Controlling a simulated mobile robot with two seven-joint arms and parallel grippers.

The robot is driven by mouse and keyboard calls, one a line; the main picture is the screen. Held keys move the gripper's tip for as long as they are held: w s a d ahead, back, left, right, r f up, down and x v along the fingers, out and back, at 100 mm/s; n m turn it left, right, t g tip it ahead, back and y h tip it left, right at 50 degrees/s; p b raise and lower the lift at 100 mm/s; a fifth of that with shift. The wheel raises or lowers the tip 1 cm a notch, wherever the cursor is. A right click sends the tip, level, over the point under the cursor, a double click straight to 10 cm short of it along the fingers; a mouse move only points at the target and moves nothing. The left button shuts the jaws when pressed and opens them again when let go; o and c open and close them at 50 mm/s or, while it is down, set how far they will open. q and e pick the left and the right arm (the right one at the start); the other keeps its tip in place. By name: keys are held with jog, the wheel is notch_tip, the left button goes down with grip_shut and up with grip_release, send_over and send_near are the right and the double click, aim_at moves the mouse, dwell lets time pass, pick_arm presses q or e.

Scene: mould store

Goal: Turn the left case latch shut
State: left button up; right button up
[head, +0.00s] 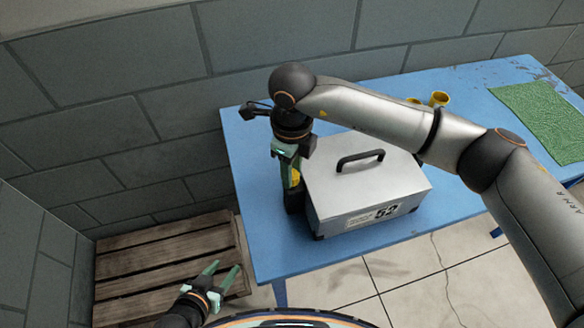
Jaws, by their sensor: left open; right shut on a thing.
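A silver-grey case (372,196) with a dark carrying handle (360,158) on top and the number 52 on its front stands on the blue table. My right gripper (293,188) points down at the case's left side, its arm reaching in from the right above the case. It is shut on a small yellow part (295,178), which appears to be the left case latch. The gripper hides most of it, so its turn angle cannot be read. My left gripper (221,279) is open and empty, low at the left, apart from the table and case.
The blue table (270,250) has bare room in front of the case. Yellow cup-like things (438,99) stand behind my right arm. A green textured mat (545,115) lies at the right. A wooden pallet (165,258) is on the floor at left. A block wall (270,40) runs behind.

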grip_shut()
